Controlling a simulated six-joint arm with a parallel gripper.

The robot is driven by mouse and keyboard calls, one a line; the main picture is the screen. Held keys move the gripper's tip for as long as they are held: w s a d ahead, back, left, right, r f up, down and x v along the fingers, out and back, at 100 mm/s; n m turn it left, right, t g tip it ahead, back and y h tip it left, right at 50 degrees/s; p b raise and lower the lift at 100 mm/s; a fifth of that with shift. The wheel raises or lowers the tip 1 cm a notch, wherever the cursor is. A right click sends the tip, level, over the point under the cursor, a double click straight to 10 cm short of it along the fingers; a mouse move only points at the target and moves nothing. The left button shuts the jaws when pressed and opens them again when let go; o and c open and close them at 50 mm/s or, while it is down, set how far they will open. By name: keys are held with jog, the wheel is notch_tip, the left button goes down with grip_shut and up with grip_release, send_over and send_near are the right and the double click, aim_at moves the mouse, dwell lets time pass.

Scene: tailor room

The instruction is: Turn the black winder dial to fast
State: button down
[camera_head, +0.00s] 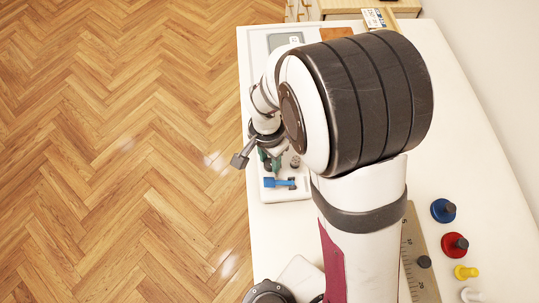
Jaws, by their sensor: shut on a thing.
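My gripper (269,160) reaches down at the left edge of the white table, over a pale panel (302,190). Its dark green fingers are small in view and are shut on a dark thing between them, which looks like the black winder dial. The dial is mostly hidden by the fingers and wrist, so its pointer and any speed marks cannot be read. A grey-brown ridged knob (295,162) stands just right of the fingers. A blue lever with a dark end (279,182) lies just in front of them on the panel.
My arm covers much of the white table (465,165). Blue (443,210), red (454,244) and yellow (466,272) knobbed pieces stand at the right, beside a ruler (417,255). A grey device (285,41) lies at the back. Wooden floor is left of the table.

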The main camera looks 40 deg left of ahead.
aim_at(267, 160)
dwell(0.3)
jog(key=c, duration=0.8)
grip_release()
notch_tip(267, 160, up, 16)
jog(key=w+d+r+m+y, duration=0.1)
jog(key=d+r+m, duration=0.2)
jog(key=d, duration=1.4)
jog(key=shift+m+y, duration=0.7)
jog(key=shift+m, duration=0.2)
jog(key=s+d, duration=0.2)
jog(key=d, duration=0.1)
jog(key=s+d+f, duration=0.1)
jog(key=s+d, duration=0.1)
jog(key=s, duration=0.1)
jog(key=s+d, duration=0.2)
jog(key=d, duration=0.1)
jog(key=shift+s+d+f, duration=0.3)
jog(key=shift+f, duration=0.1)
